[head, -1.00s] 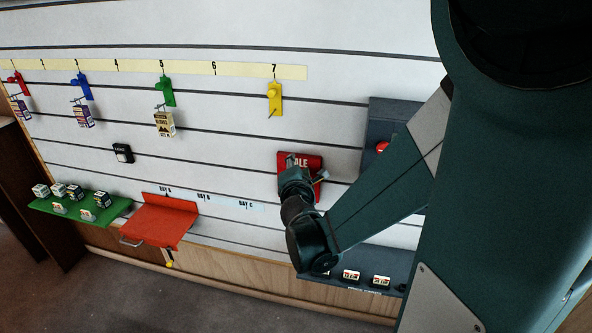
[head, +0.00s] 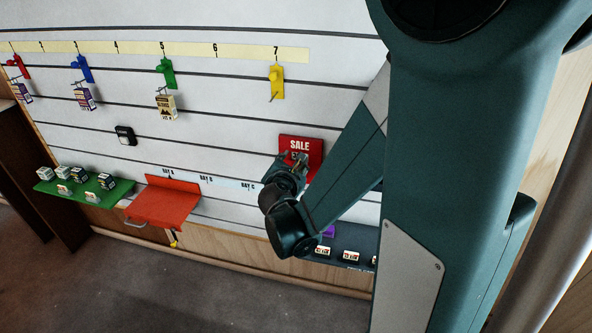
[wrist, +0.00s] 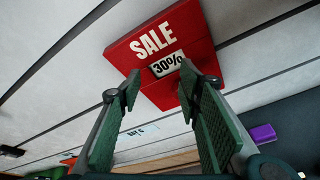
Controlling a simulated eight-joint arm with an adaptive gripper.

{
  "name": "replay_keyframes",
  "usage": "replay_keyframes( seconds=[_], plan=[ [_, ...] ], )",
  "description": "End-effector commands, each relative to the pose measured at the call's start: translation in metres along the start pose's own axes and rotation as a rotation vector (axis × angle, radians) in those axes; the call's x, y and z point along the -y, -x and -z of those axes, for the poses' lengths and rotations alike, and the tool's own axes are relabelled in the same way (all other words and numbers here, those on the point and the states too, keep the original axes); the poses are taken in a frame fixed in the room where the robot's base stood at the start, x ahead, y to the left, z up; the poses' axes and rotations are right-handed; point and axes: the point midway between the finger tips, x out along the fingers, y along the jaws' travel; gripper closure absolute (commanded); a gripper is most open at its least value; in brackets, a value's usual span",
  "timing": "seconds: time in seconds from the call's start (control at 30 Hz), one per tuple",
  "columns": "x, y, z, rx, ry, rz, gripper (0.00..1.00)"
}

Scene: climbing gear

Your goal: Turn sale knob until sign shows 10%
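The red SALE sign (head: 306,146) hangs on the slatted wall in the head view, its lower part covered by my gripper (head: 295,160). In the wrist view the sign (wrist: 125,50) fills the upper middle, tilted, and its small window (wrist: 167,64) reads 30%. My gripper (wrist: 160,84) is open, its two green fingers apart in front of the sign's lower part, with red surface showing between them. I cannot make out the knob clearly, nor whether the fingers touch anything.
A purple block (head: 328,231) and several small boxes sit on a dark shelf (head: 340,266) below the sign. A yellow hook (head: 276,82) is above it. A red tray (head: 163,207) and a green shelf (head: 85,195) are to the left. My arm covers the wall at right.

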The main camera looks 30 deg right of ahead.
Motion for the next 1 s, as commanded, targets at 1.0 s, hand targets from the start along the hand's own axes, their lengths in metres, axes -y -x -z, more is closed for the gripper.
replay_keyframes(
  seconds=[1.0],
  plan=[
    [0.017,0.039,0.043,-0.016,0.651,0.237,0.65]
  ],
)
